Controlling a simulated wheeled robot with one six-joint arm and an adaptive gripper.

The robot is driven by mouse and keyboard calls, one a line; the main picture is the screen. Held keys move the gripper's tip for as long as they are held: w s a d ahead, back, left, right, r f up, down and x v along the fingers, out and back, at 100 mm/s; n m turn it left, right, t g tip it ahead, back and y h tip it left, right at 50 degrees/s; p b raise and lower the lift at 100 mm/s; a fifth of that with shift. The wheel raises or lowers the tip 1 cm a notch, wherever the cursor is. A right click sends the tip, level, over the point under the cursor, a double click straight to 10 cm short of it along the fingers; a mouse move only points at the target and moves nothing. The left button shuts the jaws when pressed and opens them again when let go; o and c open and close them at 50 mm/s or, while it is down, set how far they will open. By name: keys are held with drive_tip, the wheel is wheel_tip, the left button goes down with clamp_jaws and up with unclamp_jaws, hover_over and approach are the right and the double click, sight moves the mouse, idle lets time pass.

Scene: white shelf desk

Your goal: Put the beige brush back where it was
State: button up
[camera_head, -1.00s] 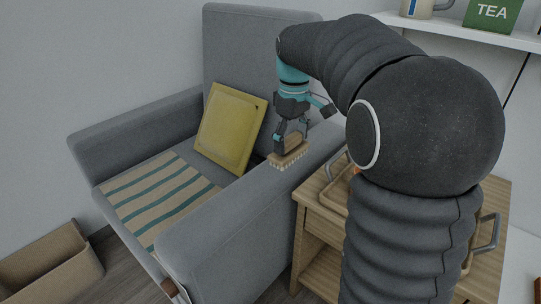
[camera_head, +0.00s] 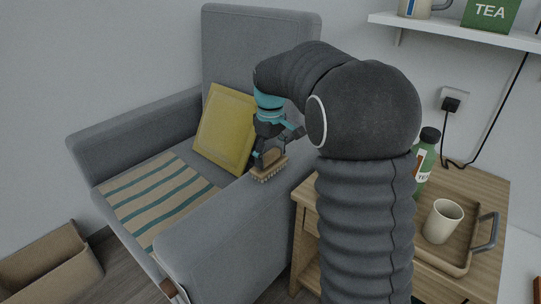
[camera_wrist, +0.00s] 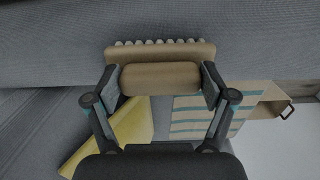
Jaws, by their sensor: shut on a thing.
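The beige brush (camera_head: 269,168) is between the fingers of my gripper (camera_head: 268,155), bristles down, over the right armrest of the grey armchair (camera_head: 215,245). I cannot tell whether the bristles touch the armrest. In the wrist view my gripper (camera_wrist: 160,83) is shut on the brush's handle (camera_wrist: 160,78). The brush's wider base with its row of bristles (camera_wrist: 160,48) shows beyond the handle.
A yellow cushion (camera_head: 227,130) and a striped cloth (camera_head: 160,198) lie on the chair. Right of it, a wooden side table (camera_head: 465,185) bears a tray (camera_head: 488,235), a cup (camera_head: 442,221) and a green bottle (camera_head: 424,165). A brown box (camera_head: 50,264) stands at lower left.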

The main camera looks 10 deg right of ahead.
sight(271, 153)
drive_tip(key=shift+f, duration=0.1)
drive_tip(key=o, duration=1)
drive_tip(key=shift+c, duration=0.2)
wheel_tip(271, 153, up, 12)
drive_tip(key=p, duration=0.1)
